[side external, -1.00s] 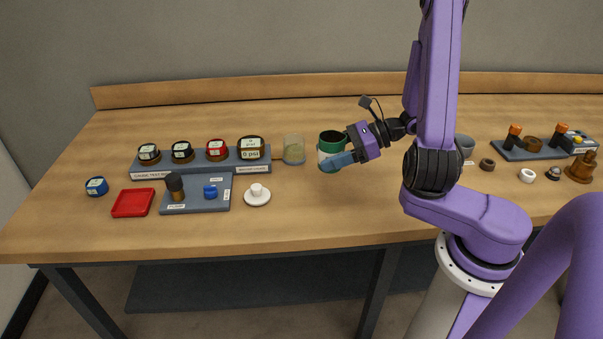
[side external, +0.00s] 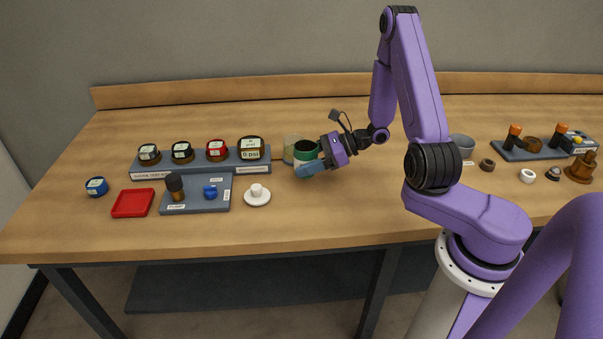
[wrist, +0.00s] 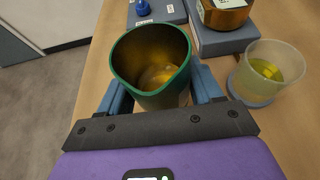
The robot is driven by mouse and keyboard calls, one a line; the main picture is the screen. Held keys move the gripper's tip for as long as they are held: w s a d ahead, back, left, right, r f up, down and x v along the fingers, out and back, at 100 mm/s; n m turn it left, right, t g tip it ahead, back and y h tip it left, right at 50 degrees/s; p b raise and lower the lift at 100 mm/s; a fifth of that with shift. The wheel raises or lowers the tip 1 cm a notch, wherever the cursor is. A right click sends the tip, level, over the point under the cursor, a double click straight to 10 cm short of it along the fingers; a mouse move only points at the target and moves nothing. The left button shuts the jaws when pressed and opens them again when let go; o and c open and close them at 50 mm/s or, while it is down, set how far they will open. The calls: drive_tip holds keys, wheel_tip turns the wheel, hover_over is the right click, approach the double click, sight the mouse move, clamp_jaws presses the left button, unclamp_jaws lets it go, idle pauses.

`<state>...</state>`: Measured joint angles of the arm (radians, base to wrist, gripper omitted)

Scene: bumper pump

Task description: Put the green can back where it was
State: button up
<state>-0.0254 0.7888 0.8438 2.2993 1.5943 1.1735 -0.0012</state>
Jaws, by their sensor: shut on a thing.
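The green can (side external: 306,148) is an open-topped can with a green rim and a pale band, near the middle of the table in the side view. My gripper (side external: 311,165) is shut on it, with blue fingers on its two sides. In the wrist view the can (wrist: 150,60) is between the fingers, and I look into its empty-looking, gold-brown inside. It looks upright or slightly tilted. I cannot tell whether its bottom touches the table.
A clear cup with yellow-green contents (wrist: 268,70) stands close beside the can, partly hidden behind it in the side view. A gauge rack (side external: 200,160), a grey tray (side external: 195,206), a red tray (side external: 133,203) and a white saucer (side external: 257,199) lie left. Bare table lies in front.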

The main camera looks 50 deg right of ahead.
sight(302, 185)
drive_tip(key=shift+w+f, duration=0.6)
drive_tip(key=shift+f, duration=0.05)
drive_tip(key=shift+w+d+f, duration=0.1)
drive_tip(key=shift+f, duration=1.6)
drive_tip(key=shift+f, duration=0.2)
drive_tip(key=o, duration=1.2)
drive_tip(key=shift+c, duration=0.2)
drive_tip(key=shift+r, duration=0.1)
drive_tip(key=shift+d+r, duration=0.1)
drive_tip(key=shift+r, duration=0.05)
drive_tip(key=v, duration=1.1)
drive_tip(key=shift+s+d+r, duration=0.1)
drive_tip(key=shift+s+d, duration=0.15)
drive_tip(key=shift+s, duration=0.1)
